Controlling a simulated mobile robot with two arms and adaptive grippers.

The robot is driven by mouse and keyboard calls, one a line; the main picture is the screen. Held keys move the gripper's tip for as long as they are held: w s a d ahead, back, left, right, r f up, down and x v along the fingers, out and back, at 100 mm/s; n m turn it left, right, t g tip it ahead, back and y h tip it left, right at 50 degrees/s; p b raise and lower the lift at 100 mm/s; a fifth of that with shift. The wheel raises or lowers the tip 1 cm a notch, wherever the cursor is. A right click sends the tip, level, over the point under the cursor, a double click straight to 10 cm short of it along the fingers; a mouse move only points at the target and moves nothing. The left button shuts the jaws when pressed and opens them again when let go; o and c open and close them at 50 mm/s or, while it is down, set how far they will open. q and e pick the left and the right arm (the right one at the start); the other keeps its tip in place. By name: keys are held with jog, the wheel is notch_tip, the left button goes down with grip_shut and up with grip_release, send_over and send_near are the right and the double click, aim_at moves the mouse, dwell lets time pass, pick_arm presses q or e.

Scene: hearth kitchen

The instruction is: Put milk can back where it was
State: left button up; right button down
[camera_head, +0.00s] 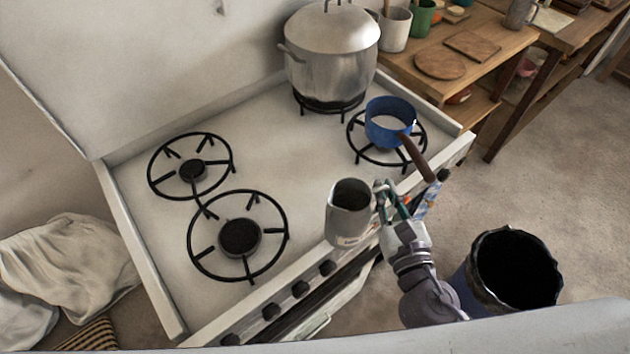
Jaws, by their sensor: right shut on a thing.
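The milk can (347,218) is a grey metal can with a dark open top and a handle on its right side. It is upright, over the front edge of the stove; I cannot tell whether it touches the stove. My right gripper (385,200) is shut on the can at its handle side, with its arm coming up from the lower right. My left gripper is not in view.
The white stove (290,150) has two free burners on the left. A large lidded pot (330,60) stands at the back and a blue saucepan (388,124) on the right burner, its handle pointing toward my right gripper. A dark bin (512,268) stands on the floor at right. A wooden table (500,45) holds cups and boards.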

jog(key=w+a+r+n+g+y+p, duration=0.1)
jog(key=w+a+n+y+p, duration=0.1)
jog(key=w, duration=0.8)
jog(key=w+a+n+y+p, duration=0.1)
jog(key=w+a+y, duration=0.15)
jog(key=w, duration=0.65)
notch_tip(320, 180, down, 9)
jog(key=b, duration=0.5)
jog(key=shift+d+f, duration=0.15)
jog(key=shift+f, duration=0.05)
jog(key=shift+w, duration=0.1)
jog(key=shift+f, duration=0.1)
jog(key=c, duration=1.2)
grip_release()
jog(key=shift+c, duration=0.2)
